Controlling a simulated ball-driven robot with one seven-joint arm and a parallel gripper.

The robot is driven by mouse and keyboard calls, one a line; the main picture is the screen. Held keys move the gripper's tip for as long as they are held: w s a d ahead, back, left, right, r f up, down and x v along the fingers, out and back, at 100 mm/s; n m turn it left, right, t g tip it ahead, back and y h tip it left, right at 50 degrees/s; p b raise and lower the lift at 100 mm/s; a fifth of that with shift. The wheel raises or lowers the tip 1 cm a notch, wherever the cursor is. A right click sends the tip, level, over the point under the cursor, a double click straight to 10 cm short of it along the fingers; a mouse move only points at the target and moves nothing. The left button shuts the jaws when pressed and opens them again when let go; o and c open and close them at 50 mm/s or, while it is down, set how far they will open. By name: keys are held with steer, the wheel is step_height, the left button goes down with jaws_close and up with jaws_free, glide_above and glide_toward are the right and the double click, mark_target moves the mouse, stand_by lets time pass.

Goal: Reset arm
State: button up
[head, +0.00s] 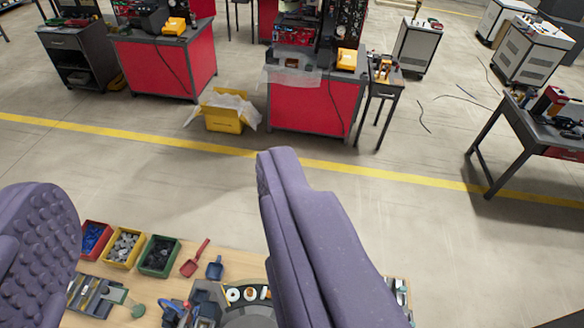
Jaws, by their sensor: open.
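My gripper (162,185) is open, with its two purple fingers wide apart and nothing between their tips. The left finger shows a knobbed inner face; the right finger is smooth on the side in view. The fingers reach above and past a light wooden table (232,252) at the bottom of the head view. The right finger hides much of the table's right part. A round grey bowl-like device (250,314) shows partly at the bottom edge, with small ring-shaped parts beside it.
On the table stand a red bin (92,240), a yellow bin (122,248) and a green bin (160,256). A red scoop (195,260) and a blue scoop (214,268) lie beside them. Beyond is clear floor with a yellow line, then red workbenches (313,105) and a yellow crate (222,118).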

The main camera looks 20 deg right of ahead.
steer(key=shift+w, duration=0.15)
step_height(320, 180, down, 37)
steer(key=b, duration=3.7)
